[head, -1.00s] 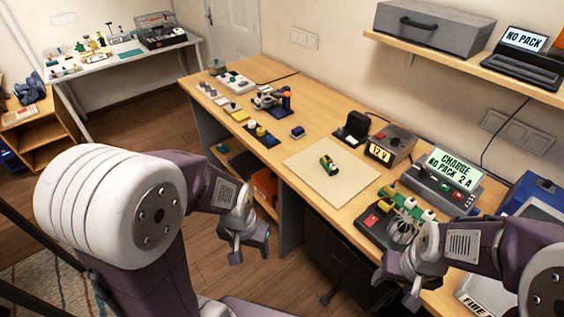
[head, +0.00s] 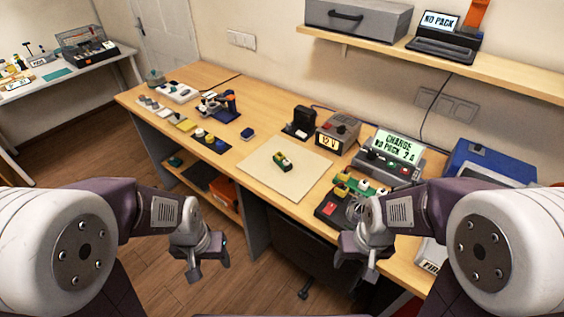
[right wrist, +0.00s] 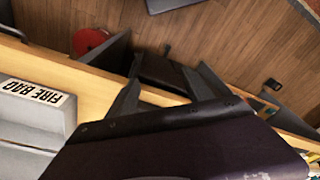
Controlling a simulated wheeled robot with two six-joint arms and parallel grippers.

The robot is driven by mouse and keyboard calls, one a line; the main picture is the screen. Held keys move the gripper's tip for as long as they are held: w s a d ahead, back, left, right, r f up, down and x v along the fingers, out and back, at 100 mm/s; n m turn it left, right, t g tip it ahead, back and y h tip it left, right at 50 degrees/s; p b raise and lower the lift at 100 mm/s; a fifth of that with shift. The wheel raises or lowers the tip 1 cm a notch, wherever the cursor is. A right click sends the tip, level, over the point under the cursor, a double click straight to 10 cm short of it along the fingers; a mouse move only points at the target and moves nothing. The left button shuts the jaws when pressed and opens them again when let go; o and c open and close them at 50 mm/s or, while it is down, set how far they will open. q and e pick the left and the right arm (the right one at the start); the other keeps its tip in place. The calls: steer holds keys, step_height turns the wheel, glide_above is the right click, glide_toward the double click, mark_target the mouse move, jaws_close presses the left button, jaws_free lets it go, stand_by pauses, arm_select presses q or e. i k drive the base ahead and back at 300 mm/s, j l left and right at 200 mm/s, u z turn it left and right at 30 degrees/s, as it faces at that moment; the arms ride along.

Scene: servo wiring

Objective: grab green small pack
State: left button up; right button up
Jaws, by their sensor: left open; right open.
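A small green pack with yellow and dark parts (head: 283,162) lies on the square beige mat (head: 268,184) in the middle of the workbench. My left gripper (head: 208,264) is open and empty, in front of the bench's front edge and well short of the pack. My right gripper (head: 362,262) is open and empty near the front edge, to the right of and nearer than the pack. In the right wrist view, the right gripper's jaws (right wrist: 170,78) are apart over the bench edge and floor, with no pack between them.
A charger (head: 392,155), a 12 V box (head: 338,132) and a board with red and green parts (head: 345,200) stand right of the mat. A blue case (head: 490,162) is at far right. Small parts and a blue-orange tool (head: 222,105) stand left. A fire bag (right wrist: 35,105) is near my right gripper.

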mark_target(280, 159)
steer(key=i+j+u, duration=0.15)
steer(key=i+j, duration=0.2)
steer(key=i+j+u, duration=0.2)
steer(key=i+j, duration=0.15)
steer(key=i, duration=0.15)
steer(key=i+l, duration=0.15)
